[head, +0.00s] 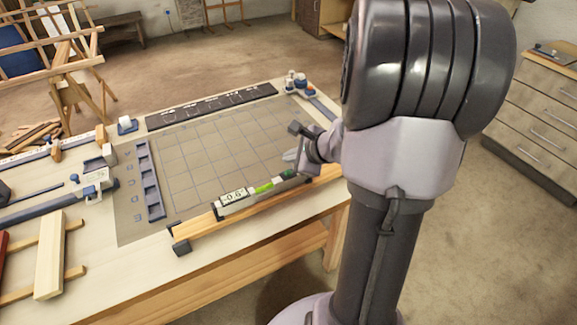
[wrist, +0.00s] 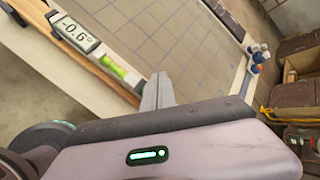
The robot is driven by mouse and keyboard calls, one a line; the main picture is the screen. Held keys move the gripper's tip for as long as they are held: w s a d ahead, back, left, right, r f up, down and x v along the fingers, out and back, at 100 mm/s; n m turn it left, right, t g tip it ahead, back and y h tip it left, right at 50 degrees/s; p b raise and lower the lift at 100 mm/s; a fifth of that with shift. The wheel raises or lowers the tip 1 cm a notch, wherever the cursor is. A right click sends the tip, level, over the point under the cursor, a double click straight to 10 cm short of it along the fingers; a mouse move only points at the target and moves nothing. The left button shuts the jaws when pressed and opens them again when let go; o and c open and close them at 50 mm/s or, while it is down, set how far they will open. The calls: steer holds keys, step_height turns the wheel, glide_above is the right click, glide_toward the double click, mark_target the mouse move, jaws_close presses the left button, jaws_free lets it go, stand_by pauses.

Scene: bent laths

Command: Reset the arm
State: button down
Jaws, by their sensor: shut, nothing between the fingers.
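My gripper (head: 290,156) is in the head view above the right front part of the workbench, close to the digital level. In the wrist view its fingers (wrist: 158,90) are together with nothing between them. My arm hides part of the bench's right end in the head view. The digital level (head: 252,194) lies along a wooden lath (head: 200,229) at the bench's front edge and reads -0.6°. The level also shows in the wrist view (wrist: 75,33), left of the fingers. I cannot tell how far the fingers are above the bench.
A gridded mat (head: 213,150) covers the bench middle and is mostly clear. A blue-grey compartment strip (head: 149,181) lies at its left, a dark tool strip (head: 211,105) at its back. Small bottles (head: 296,84) stand at the back right corner. A drawer cabinet (head: 540,115) stands right.

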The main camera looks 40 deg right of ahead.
step_height(320, 180, up, 3)
steer(key=shift+r+p, duration=0.1)
steer(key=shift+p, duration=0.75)
steer(key=s+a+r+n+y, duration=0.1)
steer(key=a+r+n, duration=0.25)
steer(key=a, duration=0.35)
steer(key=a+r+n+g+y+b, duration=0.1)
steer(key=a+r+n+y, duration=0.1)
steer(key=a+n, duration=0.35)
steer(key=s+a+r+n+y, duration=0.1)
steer(key=a+r+n, duration=0.15)
steer(key=a, duration=0.65)
steer(key=s+a+n+g, duration=0.1)
steer(key=s+a+n, duration=0.3)
steer(key=s, duration=0.3)
steer(key=s+a+r+n+g+h+b, duration=0.1)
steer(key=s+a+n, duration=0.4)
steer(key=s+n, duration=0.2)
steer(key=shift+s+r+h, duration=0.25)
steer(key=shift+s+h, duration=0.05)
steer(key=shift+s, duration=0.05)
